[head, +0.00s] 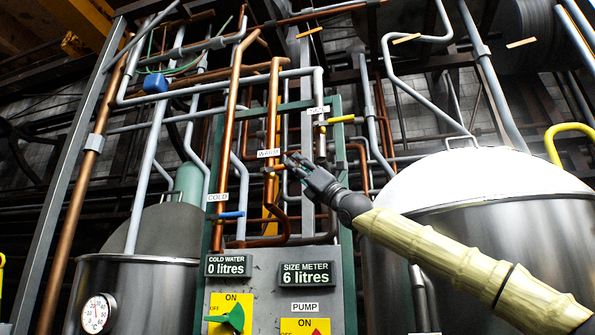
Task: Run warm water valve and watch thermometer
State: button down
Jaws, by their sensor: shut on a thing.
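My gripper (291,166) is at the copper pipework, just right of the WARM label (268,153). It is shut on the warm water valve's handle (274,169), which my fingers mostly hide, so its exact angle is unclear. The round white thermometer (98,314) is on the steel tank at the lower left. Its face shows °C, but its scale is too small to read surely. A size meter display (306,274) reads 6 litres, and a cold water display (229,266) reads 0 litres.
A blue handle (232,214) is by the COLD label (217,197). A yellow handle (340,119) sits above my gripper. A green knob (233,318) is on the panel below. A large steel tank (520,250) stands right, behind my arm. Pipes crowd around my gripper.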

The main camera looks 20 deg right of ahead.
jog(key=shift+r, duration=0.1)
dwell(0.3)
jog(key=c, duration=1.4)
grip_release()
jog(key=shift+a, duration=0.1)
jog(key=shift+c, duration=0.2)
jog(key=shift+s+d+f, duration=0.25)
jog(key=shift+d+f, duration=0.1)
jog(key=shift+f, duration=0.2)
jog(key=v, duration=1.1)
